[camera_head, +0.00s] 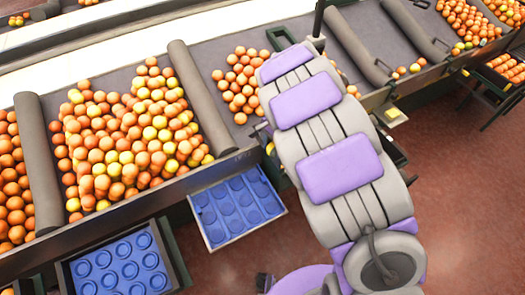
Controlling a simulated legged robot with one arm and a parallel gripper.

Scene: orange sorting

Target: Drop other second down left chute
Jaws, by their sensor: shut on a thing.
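My purple and grey arm crosses the middle of the head view and covers part of the sorting table. My gripper is hidden behind it, so what it holds cannot be seen. A large heap of orange and yellow-orange fruit (125,145) lies in the bay left of the arm. A smaller cluster of oranges (240,82) lies on the grey table beside the arm. A small dark green frame (280,38) shows just behind the upper end of my arm. I cannot tell which part is the left chute.
Grey padded dividers (200,95) split the table into bays. A blue tray with round hollows (237,207) sits below the front edge, with another blue tray (120,268) to its left.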

